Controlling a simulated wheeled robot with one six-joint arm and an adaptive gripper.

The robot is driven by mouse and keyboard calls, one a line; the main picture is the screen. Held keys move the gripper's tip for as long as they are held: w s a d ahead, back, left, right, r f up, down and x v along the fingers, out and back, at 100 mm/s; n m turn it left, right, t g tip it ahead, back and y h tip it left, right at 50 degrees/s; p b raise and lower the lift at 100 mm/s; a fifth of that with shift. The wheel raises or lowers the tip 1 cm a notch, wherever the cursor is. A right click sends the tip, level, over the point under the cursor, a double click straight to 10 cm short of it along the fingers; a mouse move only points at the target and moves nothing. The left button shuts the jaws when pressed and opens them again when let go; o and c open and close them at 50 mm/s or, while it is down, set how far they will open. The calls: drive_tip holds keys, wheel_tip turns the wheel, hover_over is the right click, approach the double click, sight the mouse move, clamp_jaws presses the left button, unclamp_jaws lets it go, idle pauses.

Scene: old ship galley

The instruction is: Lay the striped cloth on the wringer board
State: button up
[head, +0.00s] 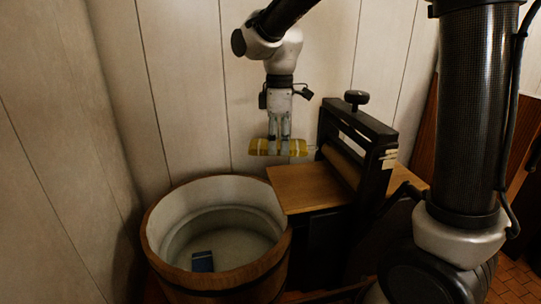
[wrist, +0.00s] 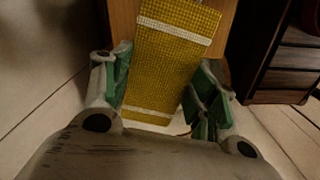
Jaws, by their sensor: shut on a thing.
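The striped cloth (head: 262,148) is yellow with white stripes, a flat folded bundle. My gripper (head: 279,138) points down and is shut on it, holding it in the air above the back of the wringer board (head: 298,190). The board is a flat brown wooden shelf on the left side of the wringer, and its top is bare. In the wrist view the cloth (wrist: 172,62) lies between the green-padded fingers of my gripper (wrist: 167,72), with part of the board (wrist: 123,28) showing below it. The gap between cloth and board is hard to judge.
The dark wringer frame (head: 358,135) with its roller and top knob stands right of the board. A pale panelled wall (head: 185,90) is close behind my gripper.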

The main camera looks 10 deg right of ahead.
sight(299, 183)
drive_tip(key=shift+s+d+n, duration=0.25)
drive_tip(key=shift+s+n, duration=0.2)
drive_tip(key=shift+n, duration=0.15)
drive_tip(key=shift+s+d+n, duration=0.25)
drive_tip(key=shift+s+n, duration=0.2)
drive_tip(key=shift+n, duration=0.15)
drive_tip(key=shift+d+f+n, duration=0.15)
drive_tip(key=shift+f+n, duration=0.05)
drive_tip(key=shift+n, duration=0.2)
drive_tip(key=shift+d+f, duration=0.7)
drive_tip(key=shift+f, duration=0.8)
drive_tip(key=shift+d+f, duration=0.75)
drive_tip(key=shift+f, duration=0.8)
drive_tip(key=shift+d+f, duration=0.7)
drive_tip(key=shift+f, duration=0.8)
drive_tip(key=o, duration=1.1)
drive_tip(key=shift+r, duration=0.1)
